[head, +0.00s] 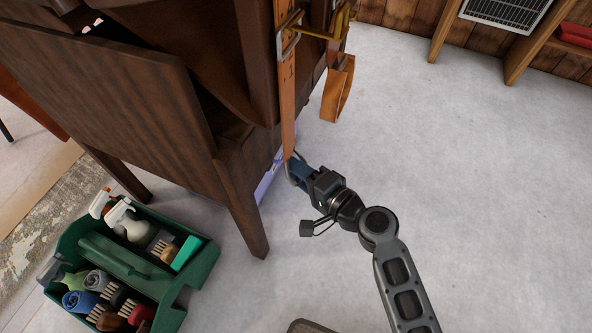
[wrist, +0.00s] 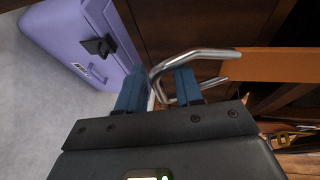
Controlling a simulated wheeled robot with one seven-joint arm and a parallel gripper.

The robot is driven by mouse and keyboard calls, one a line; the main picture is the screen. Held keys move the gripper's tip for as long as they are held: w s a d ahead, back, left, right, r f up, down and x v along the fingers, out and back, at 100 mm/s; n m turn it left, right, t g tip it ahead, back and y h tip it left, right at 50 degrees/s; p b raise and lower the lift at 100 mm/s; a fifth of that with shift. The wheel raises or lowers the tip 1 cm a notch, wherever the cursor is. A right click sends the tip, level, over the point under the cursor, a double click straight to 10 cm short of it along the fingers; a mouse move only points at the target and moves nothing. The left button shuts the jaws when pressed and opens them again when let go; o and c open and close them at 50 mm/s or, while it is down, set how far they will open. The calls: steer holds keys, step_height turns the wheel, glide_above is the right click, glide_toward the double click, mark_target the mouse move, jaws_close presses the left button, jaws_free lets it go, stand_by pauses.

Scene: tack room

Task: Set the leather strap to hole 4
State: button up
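The orange-brown leather strap (head: 287,105) hangs down the side of dark wooden furniture in the head view, with a metal buckle frame (head: 283,48) near its top. A bent metal loop (head: 287,171) is at its lower end. My gripper (head: 298,169) is at that loop. In the wrist view, the blue fingers (wrist: 160,78) stand apart, and the curved end of the metal loop (wrist: 210,54) lies between them, with the right finger across its opening. A clear gap shows beside the bar. The strap (wrist: 285,65) runs off right. The strap's holes are too small to count.
A purple case (wrist: 75,35) stands on the floor close by the left finger. A second leather loop (head: 339,90) hangs right of the strap under a brass hook (head: 338,25). A green tote (head: 195,262) of brushes and bottles is at lower left. Floor on the right is clear.

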steer(key=shift+w+a+f, duration=0.1)
steer(key=shift+w+a, duration=0.15)
steer(key=shift+a, duration=0.05)
steer(key=shift+c, duration=0.3)
jaws_close()
